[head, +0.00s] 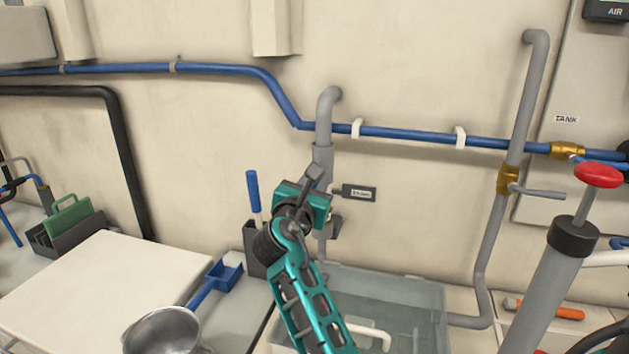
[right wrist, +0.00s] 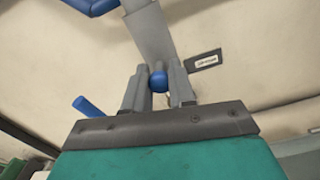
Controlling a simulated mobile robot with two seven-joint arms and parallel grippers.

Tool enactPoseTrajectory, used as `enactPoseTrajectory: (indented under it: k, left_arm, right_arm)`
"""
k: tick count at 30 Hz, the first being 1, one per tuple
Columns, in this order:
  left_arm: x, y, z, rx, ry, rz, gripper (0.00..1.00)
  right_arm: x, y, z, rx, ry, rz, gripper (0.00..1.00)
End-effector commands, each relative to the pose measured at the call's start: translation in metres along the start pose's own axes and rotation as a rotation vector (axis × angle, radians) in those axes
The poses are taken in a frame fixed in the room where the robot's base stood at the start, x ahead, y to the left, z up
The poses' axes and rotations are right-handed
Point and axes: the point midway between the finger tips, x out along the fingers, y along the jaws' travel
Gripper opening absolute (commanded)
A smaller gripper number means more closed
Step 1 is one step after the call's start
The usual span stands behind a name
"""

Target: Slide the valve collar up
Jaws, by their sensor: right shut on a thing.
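The valve collar (head: 323,160) is a wider grey sleeve on the upright grey pipe below the blue line. It also shows above my fingers in the right wrist view (right wrist: 150,35). My right gripper (head: 316,178) is in front of the pipe, its fingers pointing up and away. In the right wrist view, my right gripper (right wrist: 158,90) is shut on a small blue ball knob (right wrist: 158,82), with a grey piece visible just behind it. The gripper hides the lower part of the collar and how the knob joins it. My left gripper is out of view.
A dark label plate (head: 360,193) is right of the pipe. A clear tub (head: 390,285) stands below. A blue-handled brush (head: 253,190) is close on the left. A red-topped pump (head: 570,240) and a brass-valved pipe (head: 508,180) stand at right.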

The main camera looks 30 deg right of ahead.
Motion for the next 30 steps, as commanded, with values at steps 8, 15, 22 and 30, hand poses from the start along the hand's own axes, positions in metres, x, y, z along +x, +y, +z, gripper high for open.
enactPoseTrajectory:
  k: [8,15,22,30]
  left_arm:
    - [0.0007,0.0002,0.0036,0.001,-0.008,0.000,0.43]
    - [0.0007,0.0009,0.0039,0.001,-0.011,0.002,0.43]
    - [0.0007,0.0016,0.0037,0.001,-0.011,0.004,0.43]
    - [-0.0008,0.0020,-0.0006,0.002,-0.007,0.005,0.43]
  right_arm:
    - [0.0003,-0.0006,-0.0003,-0.001,-0.002,-0.001,0.00]
    - [0.0003,-0.0005,-0.0003,-0.001,-0.001,-0.001,0.47]
    - [0.0001,-0.0003,-0.0004,-0.001,-0.001,0.000,0.51]
    - [0.0022,-0.0008,0.0004,-0.002,0.000,0.000,0.51]
